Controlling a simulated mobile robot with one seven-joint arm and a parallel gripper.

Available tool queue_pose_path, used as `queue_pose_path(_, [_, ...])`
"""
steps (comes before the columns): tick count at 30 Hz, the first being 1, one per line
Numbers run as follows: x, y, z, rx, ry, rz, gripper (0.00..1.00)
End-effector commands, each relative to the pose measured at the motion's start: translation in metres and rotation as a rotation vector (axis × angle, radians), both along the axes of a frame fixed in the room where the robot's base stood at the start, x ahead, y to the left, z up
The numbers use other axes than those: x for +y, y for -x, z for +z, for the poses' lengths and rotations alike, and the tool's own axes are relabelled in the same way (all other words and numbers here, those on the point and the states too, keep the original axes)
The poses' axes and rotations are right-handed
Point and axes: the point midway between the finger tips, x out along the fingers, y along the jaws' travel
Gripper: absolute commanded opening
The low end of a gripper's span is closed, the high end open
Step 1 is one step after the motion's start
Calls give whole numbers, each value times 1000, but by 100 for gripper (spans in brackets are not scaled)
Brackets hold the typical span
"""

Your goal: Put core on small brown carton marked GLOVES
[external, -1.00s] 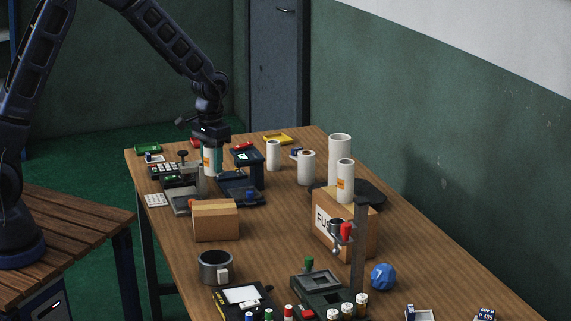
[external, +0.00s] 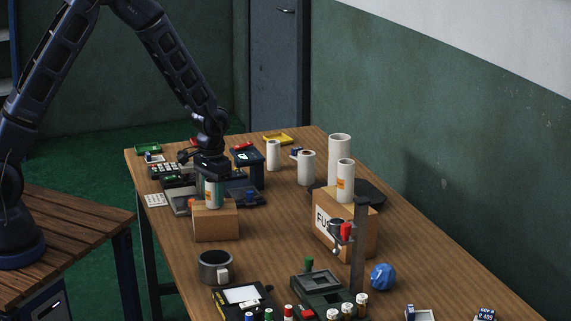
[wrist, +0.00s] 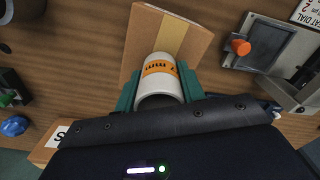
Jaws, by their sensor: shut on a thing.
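The core, a white tube with an orange label (external: 213,192), is upright in my gripper (external: 212,184). In the wrist view the green fingers of my gripper (wrist: 160,90) are closed on both sides of the core (wrist: 159,74). The small brown carton (external: 216,226) is directly under it, and the core's lower end is at its top face. I cannot tell whether they touch. The carton (wrist: 185,28) also shows beyond the core in the wrist view. No GLOVES marking is visible on the sides shown.
A larger carton marked FU… (external: 362,232) stands to the right with another orange-labelled white tube (external: 345,184) over it. A dark mug (external: 215,267) stands in front of the small carton. Instruments (external: 180,175) crowd behind it. The table between the cartons is clear.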

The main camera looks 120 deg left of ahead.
Motion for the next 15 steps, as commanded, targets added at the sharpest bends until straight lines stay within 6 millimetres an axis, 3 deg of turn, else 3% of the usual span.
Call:
queue_pose_path(5, [0, 0, -3, 0, 1, 0, 17])
queue_pose_path(6, [0, 0, -3, 0, 1, 0, 41])
queue_pose_path(9, [0, 0, -3, 0, 1, 0, 61])
queue_pose_path(15, [0, 0, -3, 0, 1, 0, 61])
